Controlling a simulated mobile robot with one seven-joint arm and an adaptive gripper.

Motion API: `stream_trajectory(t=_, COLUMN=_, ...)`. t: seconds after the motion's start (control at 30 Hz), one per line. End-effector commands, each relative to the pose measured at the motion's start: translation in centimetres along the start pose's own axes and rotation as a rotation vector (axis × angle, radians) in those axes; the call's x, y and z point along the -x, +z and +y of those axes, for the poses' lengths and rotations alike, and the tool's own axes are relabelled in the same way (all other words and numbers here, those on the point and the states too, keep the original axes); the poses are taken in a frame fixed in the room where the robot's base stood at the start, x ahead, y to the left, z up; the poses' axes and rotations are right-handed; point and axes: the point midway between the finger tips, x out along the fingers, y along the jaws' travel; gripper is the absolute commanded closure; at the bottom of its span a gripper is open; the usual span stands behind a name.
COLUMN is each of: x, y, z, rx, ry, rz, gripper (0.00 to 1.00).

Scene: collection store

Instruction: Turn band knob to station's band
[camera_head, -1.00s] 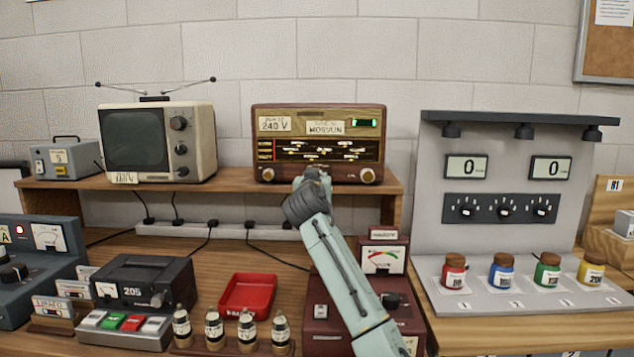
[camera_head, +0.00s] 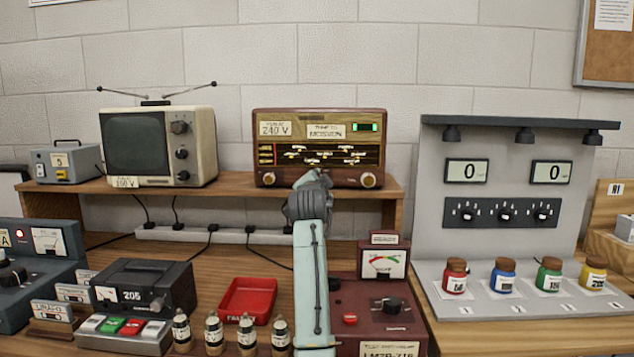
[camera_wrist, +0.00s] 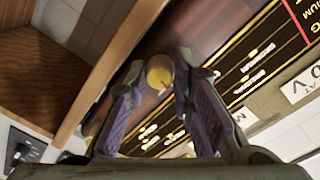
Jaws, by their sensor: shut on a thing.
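The wooden radio (camera_head: 320,120) stands on the shelf, with a lit green window, a dial and a label that seems to read "MOSVUN". A small brass knob (camera_wrist: 159,77) with a red mark sits low on its front; in the head view my arm hides it. My gripper (camera_head: 311,182) is at the middle of the radio's lower edge. In the wrist view its fingertips (camera_wrist: 161,68) are on either side of this knob and shut on it. The radio's left knob (camera_head: 268,177) and right knob (camera_head: 368,180) are free.
A television (camera_head: 158,145) stands left of the radio on the wooden shelf (camera_head: 232,185). Below are a red tray (camera_head: 247,300), several small bottles and a maroon tester (camera_head: 375,300). A grey panel (camera_head: 480,230) with colored jars stands at the right. My forearm crosses in front of the tester.

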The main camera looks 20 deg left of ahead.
Motion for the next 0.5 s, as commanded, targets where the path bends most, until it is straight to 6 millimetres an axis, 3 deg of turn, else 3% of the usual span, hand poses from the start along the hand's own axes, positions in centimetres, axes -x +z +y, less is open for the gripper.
stream_trajectory(t=0.5, x=0.01, y=-0.16, z=-0.14, rx=-0.396, ry=-0.004, rz=-0.014, gripper=1.0)
